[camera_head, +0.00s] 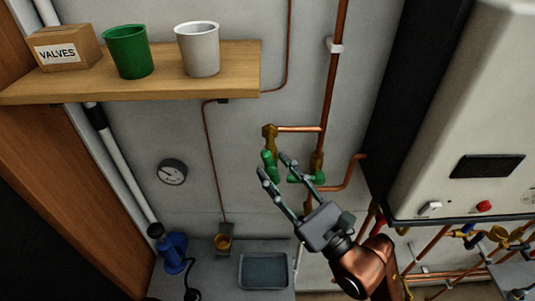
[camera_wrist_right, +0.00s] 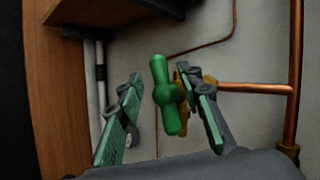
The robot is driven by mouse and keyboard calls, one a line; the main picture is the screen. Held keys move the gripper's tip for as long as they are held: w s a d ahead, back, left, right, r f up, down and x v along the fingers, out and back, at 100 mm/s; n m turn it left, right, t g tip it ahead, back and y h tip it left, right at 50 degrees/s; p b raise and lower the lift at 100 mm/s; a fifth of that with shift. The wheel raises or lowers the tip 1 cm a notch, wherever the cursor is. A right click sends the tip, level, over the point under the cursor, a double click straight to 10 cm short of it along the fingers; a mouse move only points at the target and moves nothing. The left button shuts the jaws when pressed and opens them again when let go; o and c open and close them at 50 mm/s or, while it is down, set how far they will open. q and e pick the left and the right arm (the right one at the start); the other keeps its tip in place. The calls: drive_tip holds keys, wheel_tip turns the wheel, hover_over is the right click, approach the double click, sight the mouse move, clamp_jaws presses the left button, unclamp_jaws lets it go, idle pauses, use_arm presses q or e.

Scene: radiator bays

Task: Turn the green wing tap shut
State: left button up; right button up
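The green wing tap (camera_head: 268,162) sits on a brass valve body (camera_head: 269,133) on the wall, at the left end of a short horizontal copper pipe. In the right wrist view the green wing tap (camera_wrist_right: 167,95) stands nearly upright, its top leaning slightly left. My right gripper (camera_head: 273,165) is open at the tap. In the wrist view its fingers (camera_wrist_right: 160,76) lie either side of the wing, with a clear gap on the left. The right finger is closer; I cannot tell if it touches. My left gripper is not in view.
Another green handle (camera_head: 306,178) is on the copper pipework just right of my fingers. A white boiler (camera_head: 460,110) hangs at the right. A wooden shelf (camera_head: 190,82) with a green cup, a white cup and a VALVES box is above left. A grey tray (camera_head: 264,284) lies below.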

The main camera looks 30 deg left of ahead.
sight(271, 164)
drive_tip(key=shift+p+x, duration=0.45)
drive_tip(key=shift+x, duration=1.35)
drive_tip(key=shift+c, duration=0.6)
clamp_jaws()
